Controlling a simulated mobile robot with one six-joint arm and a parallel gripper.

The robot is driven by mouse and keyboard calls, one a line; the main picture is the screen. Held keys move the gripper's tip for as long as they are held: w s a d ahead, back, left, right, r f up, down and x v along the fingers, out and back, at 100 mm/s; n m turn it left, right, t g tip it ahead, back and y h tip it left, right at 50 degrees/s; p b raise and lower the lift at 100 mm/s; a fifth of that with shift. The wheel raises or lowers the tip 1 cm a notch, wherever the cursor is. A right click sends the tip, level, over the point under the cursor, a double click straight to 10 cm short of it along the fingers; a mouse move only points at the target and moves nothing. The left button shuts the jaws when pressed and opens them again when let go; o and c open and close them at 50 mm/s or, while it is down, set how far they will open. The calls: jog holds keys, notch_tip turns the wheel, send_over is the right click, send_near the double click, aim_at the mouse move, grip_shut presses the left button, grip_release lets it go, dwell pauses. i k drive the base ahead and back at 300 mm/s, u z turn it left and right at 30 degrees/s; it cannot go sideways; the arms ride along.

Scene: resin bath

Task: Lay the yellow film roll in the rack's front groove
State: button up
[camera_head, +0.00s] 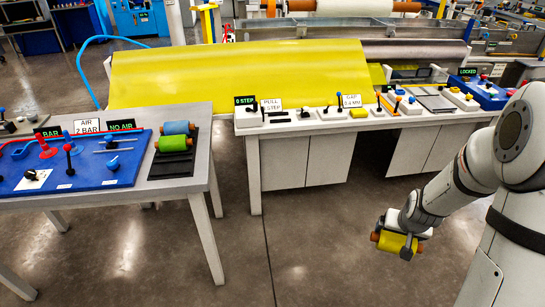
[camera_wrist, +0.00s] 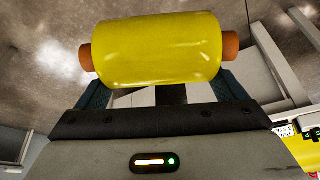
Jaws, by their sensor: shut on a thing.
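The yellow film roll (camera_wrist: 158,50) has orange-brown core ends and is held between the fingers of my gripper (camera_wrist: 155,88) in the wrist view. In the head view, my gripper (camera_head: 400,243) is at the lower right with the yellow roll (camera_head: 392,242) in it, above the floor and away from both tables. The roll lies roughly level. The rack (camera_head: 176,167) is a dark stand on the right end of the left table. It bears a blue roll (camera_head: 178,128) at the back and a green roll (camera_head: 173,143) in front of it. Its front part looks empty.
The left table (camera_head: 200,190) also holds a blue panel (camera_head: 90,170) with levers and signs. A long white bench (camera_head: 350,125) with small tools and signs stands behind. A wide yellow sheet (camera_head: 240,75) hangs beyond it. Open floor (camera_head: 300,240) lies between my gripper and the left table.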

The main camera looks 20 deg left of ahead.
aim_at(173, 168)
jog(key=z, duration=1.25)
jog(key=i, duration=0.1)
jog(key=u, duration=3.45)
jog(key=i, duration=0.65)
